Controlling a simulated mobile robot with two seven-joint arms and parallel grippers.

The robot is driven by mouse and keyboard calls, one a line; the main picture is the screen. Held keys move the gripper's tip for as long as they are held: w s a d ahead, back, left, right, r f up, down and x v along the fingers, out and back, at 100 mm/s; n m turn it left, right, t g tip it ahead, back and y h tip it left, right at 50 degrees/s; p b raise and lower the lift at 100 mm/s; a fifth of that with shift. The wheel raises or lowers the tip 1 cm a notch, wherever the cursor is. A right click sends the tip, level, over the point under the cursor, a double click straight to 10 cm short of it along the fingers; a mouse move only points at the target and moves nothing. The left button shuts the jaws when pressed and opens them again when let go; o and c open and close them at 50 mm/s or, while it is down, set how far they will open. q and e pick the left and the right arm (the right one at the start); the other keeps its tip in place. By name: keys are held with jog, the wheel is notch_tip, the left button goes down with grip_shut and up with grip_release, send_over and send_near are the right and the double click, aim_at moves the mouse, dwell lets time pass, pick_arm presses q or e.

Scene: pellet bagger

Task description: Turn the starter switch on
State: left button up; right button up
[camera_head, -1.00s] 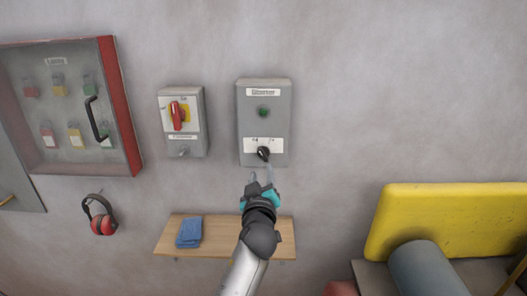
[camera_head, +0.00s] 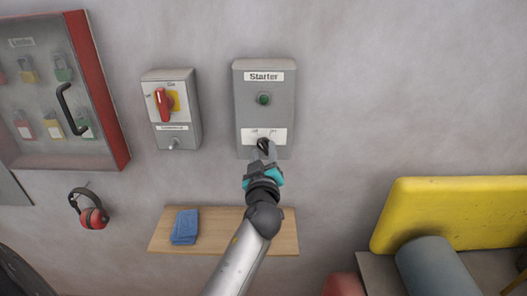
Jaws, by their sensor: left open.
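The grey starter box (camera_head: 240,112) is on the wall at upper centre, labelled "Starter". A green round light or button (camera_head: 263,99) sits in its upper part. Its black rotary switch (camera_head: 262,144) is below, on a white plate with two position marks. My left gripper (camera_head: 265,154) is open, with its fingertips at the switch from below. The fingers partly cover the knob, so I cannot tell which mark it points to or whether they touch it. My right gripper is not in view.
A grey box with a red rotary handle (camera_head: 163,104) is left of the starter. A red-edged lock cabinet (camera_head: 97,95) hangs farther left, above red earmuffs (camera_head: 93,217). A wooden shelf (camera_head: 285,238) with a blue cloth (camera_head: 185,227) is below. Yellow machinery (camera_head: 460,215) stands at right.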

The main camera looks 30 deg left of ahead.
pick_arm(q)
jog(key=shift+c, duration=0.3)
grip_shut()
dwell(0.5)
jog(key=shift+m, duration=1.2)
jog(key=m, duration=0.2)
jog(key=shift+m, duration=0.3)
jog(key=m, duration=0.3)
jog(key=shift+r+m, duration=0.1)
jog(key=shift+m, duration=2)
